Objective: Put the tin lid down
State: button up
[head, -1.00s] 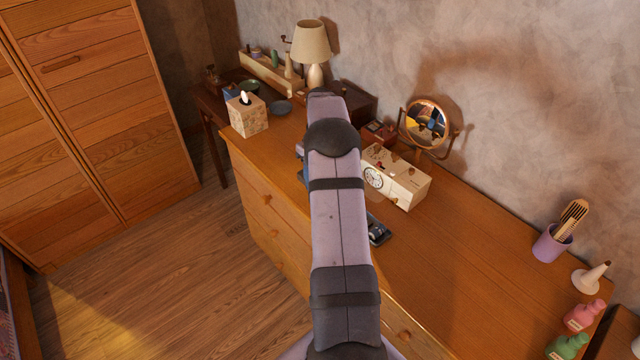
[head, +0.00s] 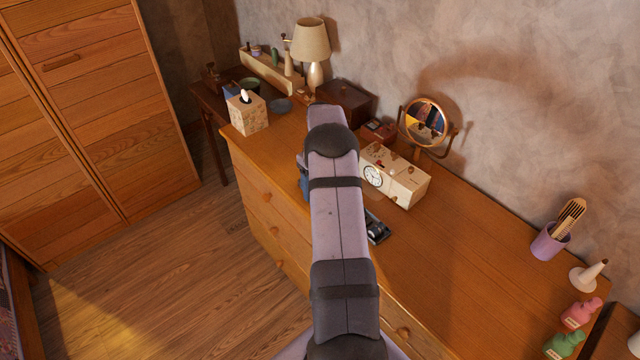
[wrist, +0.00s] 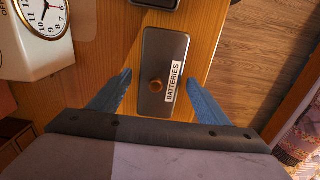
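A dark tin (wrist: 156,3) shows partly at the top edge of the wrist view and on the dresser in the head view (head: 377,229). My arm hides the lid in the head view.
A cream box with a clock face (head: 397,182) stands beside the lid, with a round mirror (head: 426,121) behind. A tissue box (head: 247,114) and lamp (head: 311,42) are farther left.

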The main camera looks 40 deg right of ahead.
jog(key=shift+r, duration=0.15)
notch_tip(320, 180, up, 12)
jog(key=b, duration=0.2)
dwell(0.6)
jog(key=shift+a, duration=0.1)
jog(key=s+a+r, duration=0.1)
jog(key=s+a, duration=0.1)
jog(key=a, duration=0.8)
jog(key=s+a+r, duration=0.1)
jog(key=s+a, duration=0.2)
jog(key=a, duration=0.8)
jog(key=s+a+f, duration=0.2)
jog(key=s+a, duration=0.4)
jog(key=s, duration=0.2)
jog(key=s+a+f, duration=0.2)
jog(key=s+a, duration=0.4)
jog(key=s, duration=0.3)
jog(key=shift+s+a+f, duration=0.15)
jog(key=shift+s+f, duration=0.1)
jog(key=shift+f, duration=0.05)
